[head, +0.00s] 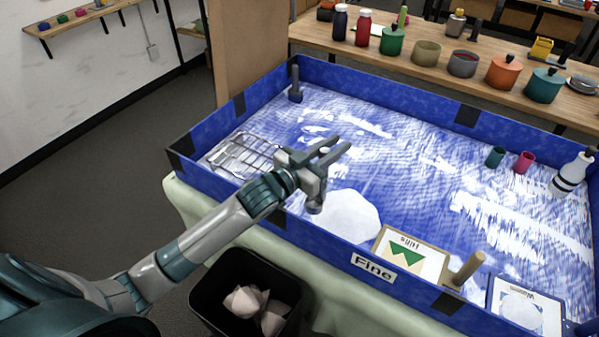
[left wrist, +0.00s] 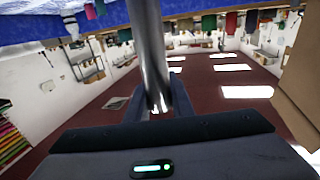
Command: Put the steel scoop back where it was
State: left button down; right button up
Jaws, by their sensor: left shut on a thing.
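My left gripper (head: 336,150) is above the near left part of the blue-walled tray (head: 225,112). In the left wrist view, my left gripper (left wrist: 160,108) is shut on a shiny steel rod-like part, which I take to be the handle of the steel scoop (left wrist: 150,50). The rest of the scoop runs out of the top of that view. In the head view the scoop is mostly hidden by the gripper, and its bowl cannot be made out. My right gripper is not in view.
A wire rack (head: 238,153) lies in the tray's left end, and a dark upright tool (head: 295,88) stands in the far left corner. A black bin (head: 210,296) stands below.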

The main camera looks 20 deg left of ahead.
pick_arm(q)
jog(key=s+a+f+p, duration=0.1)
jog(key=a+f, duration=0.3)
jog(key=a, duration=0.4)
jog(key=shift+s+f+p, duration=0.3)
jog(key=shift+f+p, duration=0.1)
notch_tip(320, 180, down, 4)
jog(key=shift+p, duration=0.55)
jog(key=shift+f, duration=0.1)
